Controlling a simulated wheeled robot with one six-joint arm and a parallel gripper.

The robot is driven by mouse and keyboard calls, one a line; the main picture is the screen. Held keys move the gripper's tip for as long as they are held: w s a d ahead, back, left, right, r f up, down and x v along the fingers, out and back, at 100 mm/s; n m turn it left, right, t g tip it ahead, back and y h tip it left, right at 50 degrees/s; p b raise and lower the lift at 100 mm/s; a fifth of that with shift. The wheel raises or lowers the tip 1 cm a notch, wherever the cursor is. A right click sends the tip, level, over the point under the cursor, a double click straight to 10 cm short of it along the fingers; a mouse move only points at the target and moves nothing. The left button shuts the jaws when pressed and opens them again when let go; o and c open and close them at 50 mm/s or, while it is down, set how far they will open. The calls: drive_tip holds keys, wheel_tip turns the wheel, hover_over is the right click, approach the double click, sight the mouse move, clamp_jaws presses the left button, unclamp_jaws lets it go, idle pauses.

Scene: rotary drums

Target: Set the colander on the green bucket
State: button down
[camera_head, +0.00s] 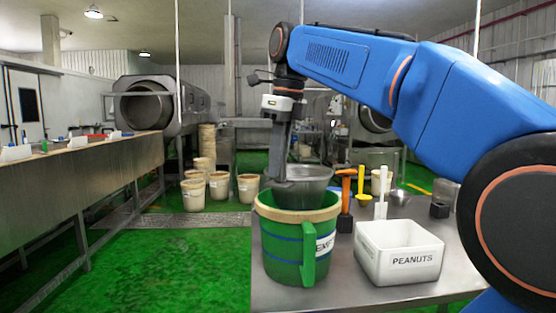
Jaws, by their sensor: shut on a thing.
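The colander (312,186) is a grey metal bowl in the middle of the view. My gripper (284,178) points down at its left side and is shut on it. The green bucket (285,252) stands at the table's front left, with blue bands, a tan rim, a green handle and a partly hidden label. The colander looks roughly level and overlaps the bucket's mouth in the picture. I cannot tell whether it touches the rim. The fingertips and the colander's underside are partly hidden.
On the table (350,292), a white bin labelled PEANUTS (400,262) stands right of the bucket. Behind it are an orange-headed hammer (346,192), a yellow scoop (362,200), a white-handled tool (381,200) and a dark block (439,210). Tan buckets (219,188) stand on the floor.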

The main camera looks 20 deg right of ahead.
sight(279, 182)
drive_tip(key=shift+f, duration=2.95)
drive_tip(key=c, duration=1.6)
unclamp_jaws()
drive_tip(key=r, duration=0.4)
drive_tip(key=s+r, duration=0.1)
drive_tip(key=r, duration=0.3)
drive_tip(key=d+r, duration=0.1)
drive_tip(key=r, duration=0.3)
drive_tip(key=shift+s, duration=0.2)
